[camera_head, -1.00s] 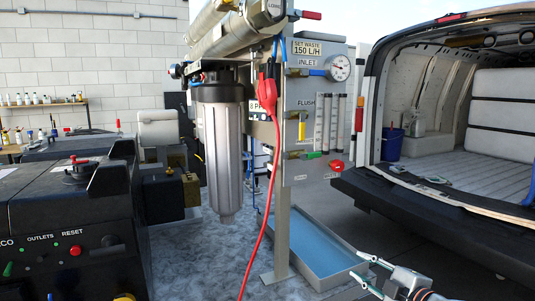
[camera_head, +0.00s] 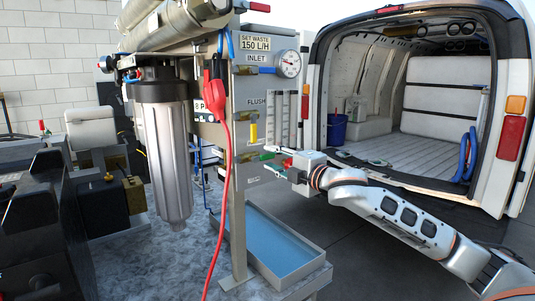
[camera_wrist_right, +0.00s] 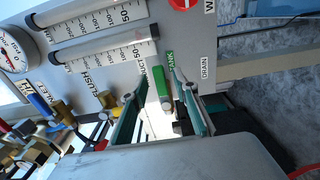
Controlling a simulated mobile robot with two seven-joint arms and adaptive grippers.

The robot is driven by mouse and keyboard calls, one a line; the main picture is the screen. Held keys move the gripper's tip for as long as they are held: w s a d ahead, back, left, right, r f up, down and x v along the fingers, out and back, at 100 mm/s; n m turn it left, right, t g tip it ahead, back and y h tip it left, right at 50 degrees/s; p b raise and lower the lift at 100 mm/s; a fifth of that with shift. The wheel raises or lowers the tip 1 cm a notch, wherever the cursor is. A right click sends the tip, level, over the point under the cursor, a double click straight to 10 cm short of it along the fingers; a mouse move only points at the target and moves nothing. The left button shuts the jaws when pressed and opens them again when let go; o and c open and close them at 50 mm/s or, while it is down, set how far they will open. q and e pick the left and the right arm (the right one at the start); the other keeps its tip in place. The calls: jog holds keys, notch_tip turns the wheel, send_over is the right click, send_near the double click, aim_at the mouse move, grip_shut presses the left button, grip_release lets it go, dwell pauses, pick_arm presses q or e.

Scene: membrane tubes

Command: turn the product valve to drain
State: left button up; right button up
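The product valve has a green handle (camera_wrist_right: 162,88) on the grey panel. In the right wrist view it points at the TANK label (camera_wrist_right: 170,58), with the DRAIN label (camera_wrist_right: 204,68) off to its right. The green handle also shows in the head view (camera_head: 267,156), low on the panel. My right gripper (camera_wrist_right: 158,84) is open, one finger on each side of the handle; I cannot tell whether either finger touches it. In the head view the right gripper (camera_head: 281,161) is at the panel's lower right. My left gripper is not in view.
A yellow-handled flush valve (camera_head: 254,132) and a blue-handled inlet valve (camera_head: 267,70) sit above on the panel. Flow tubes (camera_wrist_right: 100,45) stand close to the gripper. A red cable (camera_head: 226,190) hangs in front. A water tray (camera_head: 318,262) lies below; an open van (camera_head: 500,180) stands right.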

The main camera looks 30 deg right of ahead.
jog(key=shift+w+r, duration=0.1)
jog(key=shift+w, duration=0.85)
jog(key=shift+w+a, duration=0.1)
jog(key=shift+w, duration=0.15)
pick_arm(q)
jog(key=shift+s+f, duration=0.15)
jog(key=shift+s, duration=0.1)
pick_arm(e)
grip_shut()
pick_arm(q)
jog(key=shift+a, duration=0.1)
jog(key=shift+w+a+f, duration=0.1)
